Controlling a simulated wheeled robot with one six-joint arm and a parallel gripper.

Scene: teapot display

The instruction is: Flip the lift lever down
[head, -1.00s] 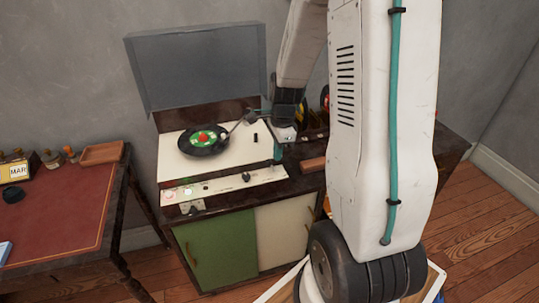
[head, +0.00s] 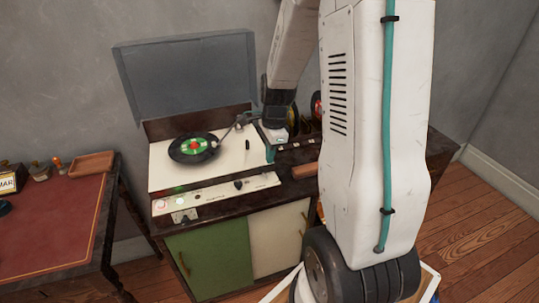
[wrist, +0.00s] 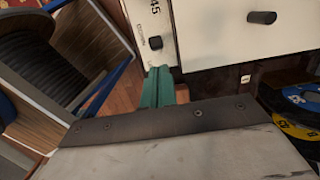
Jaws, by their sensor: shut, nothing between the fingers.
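The record player's cream deck (head: 165,178) carries a black record (head: 176,151) with a green label and a tonearm (head: 228,131) reaching over the record. A small dark lever (head: 247,145), which looks like the lift lever, stands up from the deck right of the record. It seems to show in the wrist view as a dark rounded peg (wrist: 262,17). My gripper (head: 270,154) is just right of the lever, by the deck's right edge, apart from it. Its teal fingers (wrist: 158,87) are shut and empty, close to the front control strip in the wrist view.
A dark knob (head: 239,184) sits on the front strip, also seen in the wrist view (wrist: 155,42). The raised grey lid (head: 185,75) stands behind the deck. A red-topped table (head: 50,225) is at left.

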